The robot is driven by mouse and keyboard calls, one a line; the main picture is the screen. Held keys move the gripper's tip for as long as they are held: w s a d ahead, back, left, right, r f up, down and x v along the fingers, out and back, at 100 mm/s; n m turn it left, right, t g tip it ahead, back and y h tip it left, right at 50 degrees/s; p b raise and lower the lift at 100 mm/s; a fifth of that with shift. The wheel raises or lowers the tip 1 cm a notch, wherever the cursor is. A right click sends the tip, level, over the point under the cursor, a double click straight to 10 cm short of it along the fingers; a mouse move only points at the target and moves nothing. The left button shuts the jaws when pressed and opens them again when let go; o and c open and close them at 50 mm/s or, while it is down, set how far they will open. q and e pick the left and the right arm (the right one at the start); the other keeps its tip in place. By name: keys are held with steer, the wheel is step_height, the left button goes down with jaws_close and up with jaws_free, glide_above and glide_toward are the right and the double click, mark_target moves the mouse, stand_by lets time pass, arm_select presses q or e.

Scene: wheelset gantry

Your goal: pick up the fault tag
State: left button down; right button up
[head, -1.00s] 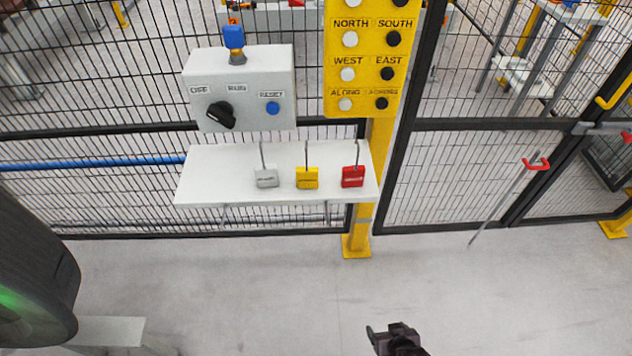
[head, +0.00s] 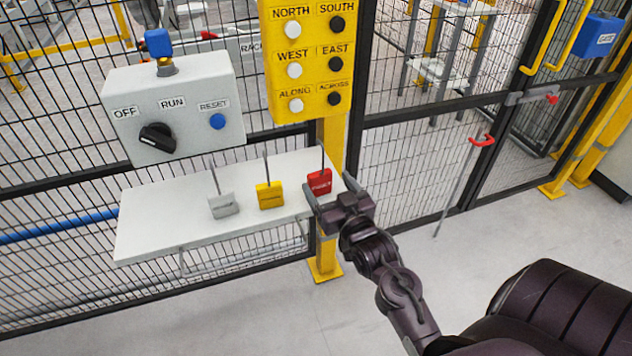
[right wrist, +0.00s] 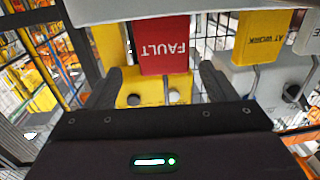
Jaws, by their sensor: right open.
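The fault tag is the red tag (head: 320,183) at the right end of the white shelf (head: 150,222), with a dark hook rising from it. In the right wrist view the red tag (right wrist: 162,42) shows its word FAULT upside down. My right gripper (head: 329,193) is open at the shelf's right end, right by the red tag. In the right wrist view the open fingers (right wrist: 160,80) stand either side of the tag's line, with a gap on each side; I cannot tell how far they reach around it. My left gripper is out of view.
A yellow tag (head: 270,196), marked AT WORK in the wrist view, and a grey tag (head: 223,206) stand left of the red one. A control box (head: 190,90) and yellow button panel (head: 315,80) are above the shelf. Mesh fence lies behind; the floor in front is clear.

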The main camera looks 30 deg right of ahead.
mark_target(322, 180)
steer(key=w, duration=0.5)
steer(key=shift+d+f, duration=0.15)
steer(key=shift+f, duration=0.1)
steer(key=shift+s, duration=0.1)
steer(key=c, duration=1.1)
